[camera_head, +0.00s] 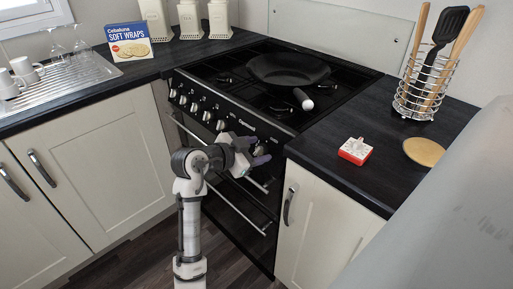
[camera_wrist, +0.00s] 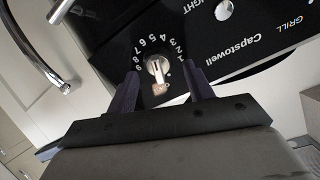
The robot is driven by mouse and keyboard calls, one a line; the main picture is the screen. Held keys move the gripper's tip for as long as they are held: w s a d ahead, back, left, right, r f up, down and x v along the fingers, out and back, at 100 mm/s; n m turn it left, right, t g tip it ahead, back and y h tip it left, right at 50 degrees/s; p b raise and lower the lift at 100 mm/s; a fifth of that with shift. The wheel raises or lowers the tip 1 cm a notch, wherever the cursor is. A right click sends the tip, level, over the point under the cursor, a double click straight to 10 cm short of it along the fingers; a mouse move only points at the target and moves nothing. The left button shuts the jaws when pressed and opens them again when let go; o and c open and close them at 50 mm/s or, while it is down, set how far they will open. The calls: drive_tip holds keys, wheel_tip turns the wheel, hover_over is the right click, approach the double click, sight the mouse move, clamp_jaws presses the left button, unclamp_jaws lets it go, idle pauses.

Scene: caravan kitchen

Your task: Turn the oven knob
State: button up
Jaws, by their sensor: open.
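The oven (camera_head: 240,115) is black and stands in the corner between the counters, with a row of silver knobs along its front panel. In the wrist view one oven knob (camera_wrist: 157,70), silver with a bar-shaped grip, sits inside a ring of white numbers on the black panel. My gripper (camera_head: 258,152) is at the right part of the oven front, facing the panel. In the wrist view my gripper (camera_wrist: 163,82) is open, one dark finger on each side of the knob. I cannot tell whether either finger touches it. My gripper hides this knob in the head view.
A frying pan (camera_head: 288,70) sits on the hob, its handle pointing to the front. Oven door handles (camera_head: 236,205) run below the panel. The right counter (camera_head: 335,185) holds a red and white box (camera_head: 355,151) and a utensil rack (camera_head: 425,98).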

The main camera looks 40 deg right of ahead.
drive_tip(key=shift+d+f, duration=0.1)
drive_tip(key=shift+d, duration=0.05)
drive_tip(key=c, duration=1)
drive_tip(key=shift+o, duration=0.2)
drive_tip(key=n+p, duration=0.2)
drive_tip(key=n, duration=0.1)
drive_tip(key=shift+w+r+p, duration=0.1)
drive_tip(key=shift+r+p, duration=0.2)
drive_tip(key=shift+p, duration=0.05)
drive_tip(key=shift+f+n+p, duration=0.1)
drive_tip(key=shift+n+p, duration=0.5)
drive_tip(key=shift+n, duration=0.4)
drive_tip(key=shift+w+f+n, duration=0.1)
drive_tip(key=shift+f+n, duration=0.05)
drive_tip(key=shift+n, duration=0.15)
drive_tip(key=o, duration=1)
drive_tip(key=shift+c, duration=0.2)
